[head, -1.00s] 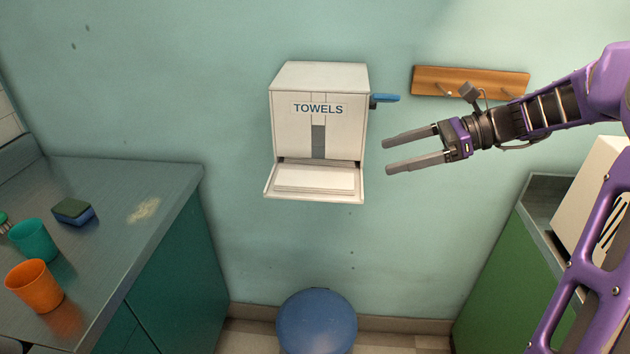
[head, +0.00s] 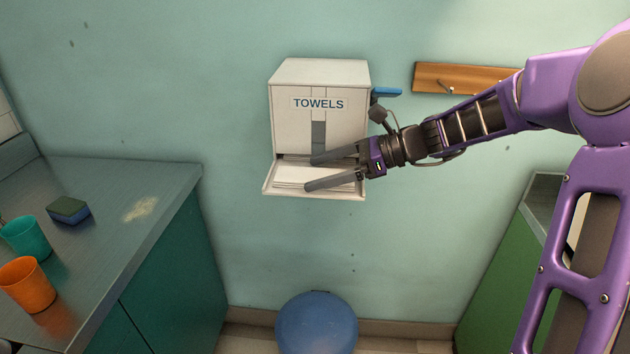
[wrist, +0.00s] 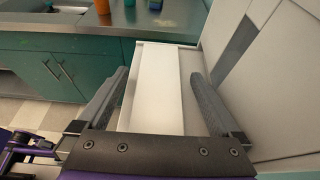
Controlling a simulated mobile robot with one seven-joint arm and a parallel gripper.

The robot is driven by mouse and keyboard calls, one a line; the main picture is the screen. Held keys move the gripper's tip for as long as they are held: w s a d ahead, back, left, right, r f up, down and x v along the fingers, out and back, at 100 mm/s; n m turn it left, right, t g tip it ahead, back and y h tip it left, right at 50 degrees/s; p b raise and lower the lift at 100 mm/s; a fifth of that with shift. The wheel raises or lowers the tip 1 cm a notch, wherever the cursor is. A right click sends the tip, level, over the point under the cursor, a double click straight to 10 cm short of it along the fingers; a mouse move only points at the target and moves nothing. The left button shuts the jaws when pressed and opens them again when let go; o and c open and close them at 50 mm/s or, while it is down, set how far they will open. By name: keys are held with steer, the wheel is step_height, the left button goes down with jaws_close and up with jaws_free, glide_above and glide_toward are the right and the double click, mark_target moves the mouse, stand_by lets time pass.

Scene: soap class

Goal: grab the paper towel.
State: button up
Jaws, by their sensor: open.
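A white towel dispenser (head: 292,125) labelled TOWELS hangs on the wall in the head view, with a blue lever on its right side. White paper towels (head: 291,177) lie flat on its open tray (head: 266,188). My gripper (head: 308,174) reaches in from the right, its fingers over the tray and pointing left. In the wrist view the white paper towel (wrist: 158,88) lies between the two spread fingers (wrist: 160,84). The gripper is open and holds nothing. I cannot tell whether the fingers touch the towel.
A counter (head: 110,200) at left holds a teal cup (head: 26,239), an orange cup (head: 27,285) and a sponge (head: 68,210). A blue round-topped bin (head: 316,325) stands below the dispenser. A wooden peg rail (head: 465,78) is at upper right.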

steer(key=shift+a+f, duration=0.25)
steer(key=shift+a, duration=0.35)
steer(key=c, duration=1.3)
steer(key=shift+r, duration=0.2)
